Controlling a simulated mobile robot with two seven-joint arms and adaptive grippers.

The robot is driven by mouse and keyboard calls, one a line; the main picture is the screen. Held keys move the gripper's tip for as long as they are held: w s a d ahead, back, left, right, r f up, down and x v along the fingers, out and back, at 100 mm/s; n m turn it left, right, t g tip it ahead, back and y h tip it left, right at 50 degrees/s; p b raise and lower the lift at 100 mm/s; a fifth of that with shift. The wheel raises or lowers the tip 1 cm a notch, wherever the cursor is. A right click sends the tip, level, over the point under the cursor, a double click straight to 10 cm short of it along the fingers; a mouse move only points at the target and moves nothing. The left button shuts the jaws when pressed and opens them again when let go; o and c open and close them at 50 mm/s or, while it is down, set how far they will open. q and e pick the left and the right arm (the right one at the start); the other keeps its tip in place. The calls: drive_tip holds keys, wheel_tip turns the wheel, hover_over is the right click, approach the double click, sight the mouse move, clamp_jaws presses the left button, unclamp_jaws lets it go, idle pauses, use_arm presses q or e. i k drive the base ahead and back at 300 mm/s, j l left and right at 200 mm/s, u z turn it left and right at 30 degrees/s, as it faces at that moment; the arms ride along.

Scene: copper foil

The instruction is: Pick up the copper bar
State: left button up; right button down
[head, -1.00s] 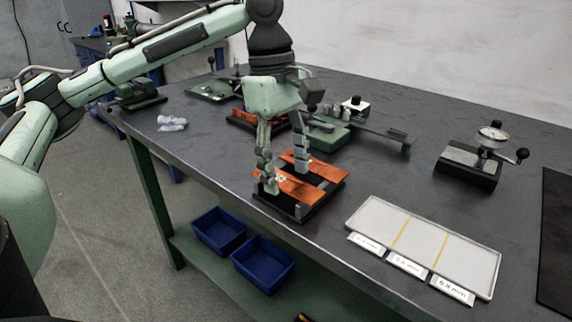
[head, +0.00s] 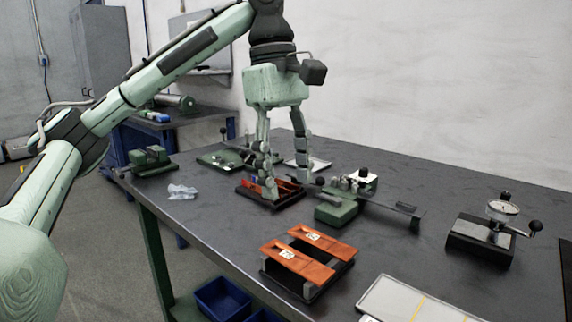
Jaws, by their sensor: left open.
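Two flat copper-coloured bars lie side by side across a black rack (head: 311,291) on the table. The nearer-left bar (head: 305,266) and the farther-right bar (head: 328,244) each carry a small pale label. My left gripper (head: 287,185) points down with its fingers apart and nothing visible between them. In the head view it appears above and beyond the rack, clear of both bars. Its fingers overlap a dark tray (head: 262,195) with orange-red pieces behind the rack; I cannot tell how high above it they are. My right gripper is not in view.
A green-based tool with a long bar (head: 378,203) stands right of the gripper. A dial gauge on a black base (head: 482,241) stands at the right. A pale sorting tray (head: 400,300) is at the front. Crumpled clear material (head: 181,191) lies left. Blue bins (head: 222,299) sit below.

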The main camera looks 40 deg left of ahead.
sight(316, 273)
drive_tip(key=k, duration=1)
